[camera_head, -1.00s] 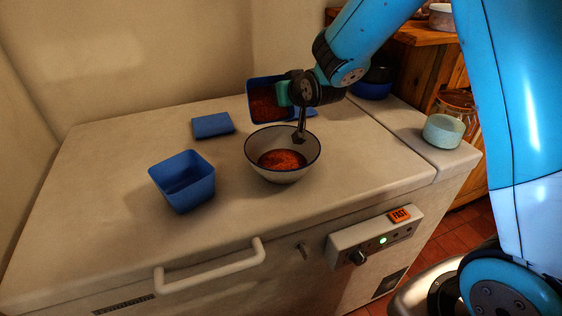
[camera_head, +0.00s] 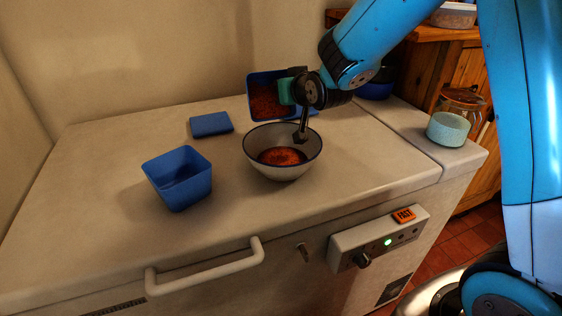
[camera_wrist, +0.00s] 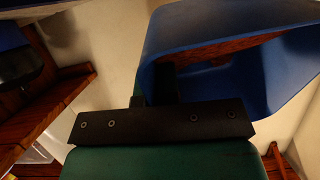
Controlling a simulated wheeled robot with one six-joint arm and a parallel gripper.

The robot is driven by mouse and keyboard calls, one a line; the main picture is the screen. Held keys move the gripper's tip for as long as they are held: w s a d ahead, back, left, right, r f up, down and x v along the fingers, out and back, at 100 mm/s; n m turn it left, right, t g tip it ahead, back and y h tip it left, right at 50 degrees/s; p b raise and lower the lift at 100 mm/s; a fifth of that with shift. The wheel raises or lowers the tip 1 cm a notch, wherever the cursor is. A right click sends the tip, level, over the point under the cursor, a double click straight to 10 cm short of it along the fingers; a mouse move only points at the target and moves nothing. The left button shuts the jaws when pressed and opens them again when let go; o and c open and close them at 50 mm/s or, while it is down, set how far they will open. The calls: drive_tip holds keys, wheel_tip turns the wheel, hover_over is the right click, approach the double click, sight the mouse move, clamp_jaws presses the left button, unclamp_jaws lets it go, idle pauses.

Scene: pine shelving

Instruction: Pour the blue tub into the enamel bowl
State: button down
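A blue tub (camera_head: 266,84) with red-brown contents is held tilted on its side behind the enamel bowl, its opening facing the camera. My gripper (camera_head: 287,92) is shut on the tub's wall at its right side. In the wrist view the tub (camera_wrist: 215,35) fills the upper right, with some red-brown contents inside, and a dark finger (camera_wrist: 168,86) lies against it. The white enamel bowl (camera_head: 284,171) with a dark rim stands upright on the worktop and holds red-brown contents. Whether anything is falling from the tub cannot be seen.
A second blue tub (camera_head: 180,184), seemingly empty, stands left of the bowl. A flat blue lid-like piece (camera_head: 211,124) lies behind it. A glass jar (camera_head: 449,128) stands at the right of the white chest top (camera_head: 100,220).

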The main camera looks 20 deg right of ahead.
drive_tip(key=shift+s+r+t+b, duration=0.1)
drive_tip(key=shift+s+t+b, duration=0.25)
drive_tip(key=shift+b, duration=0.95)
drive_tip(key=shift+s+r+t+b, duration=0.15)
drive_tip(key=shift+r+t+b, duration=0.2)
drive_tip(key=shift+b, duration=0.3)
drive_tip(key=shift+s+f+b, duration=0.1)
drive_tip(key=shift+b, duration=0.65)
drive_tip(key=shift+s+r+t+b, duration=0.2)
drive_tip(key=shift+t+b, duration=0.4)
drive_tip(key=shift+b, duration=0.6)
drive_tip(key=shift+r, duration=0.15)
drive_tip(key=shift+s+a+r+t+b, duration=0.1)
drive_tip(key=shift+s+t+b, duration=0.4)
drive_tip(key=shift+b, duration=1.55)
drive_tip(key=shift+w+r+t, duration=0.15)
drive_tip(key=shift+t, duration=0.15)
drive_tip(key=shift+b, duration=0.95)
drive_tip(key=shift+s+n+t+b, duration=0.35)
drive_tip(key=shift+t+b, duration=0.25)
drive_tip(key=shift+b, duration=0.65)
